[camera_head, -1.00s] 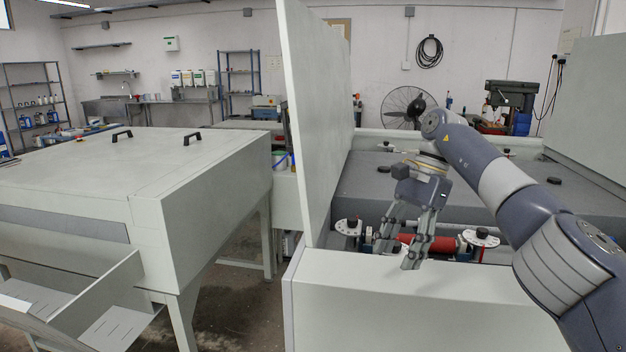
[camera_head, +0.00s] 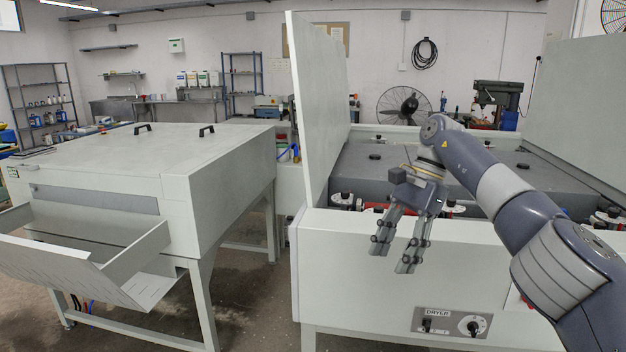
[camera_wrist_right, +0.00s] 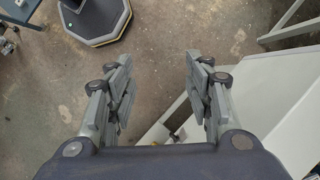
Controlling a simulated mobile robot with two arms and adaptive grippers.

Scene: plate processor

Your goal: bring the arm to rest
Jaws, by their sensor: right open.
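My right arm (camera_head: 500,190) comes in from the right in the head view and reaches over the open plate processor (camera_head: 390,250). My right gripper (camera_head: 393,258) hangs down in front of the processor's white front panel, with its two fingers apart and nothing between them. In the right wrist view the gripper (camera_wrist_right: 158,85) is also open and empty, with concrete floor below and between the fingers. My left arm and gripper are not in view.
The raised white lid (camera_head: 325,100) stands left of my right gripper. A dryer control panel (camera_head: 450,322) is low on the front. A white machine with a sloping tray (camera_head: 150,250) stands at the left. Bare floor (camera_head: 250,310) lies between the machines.

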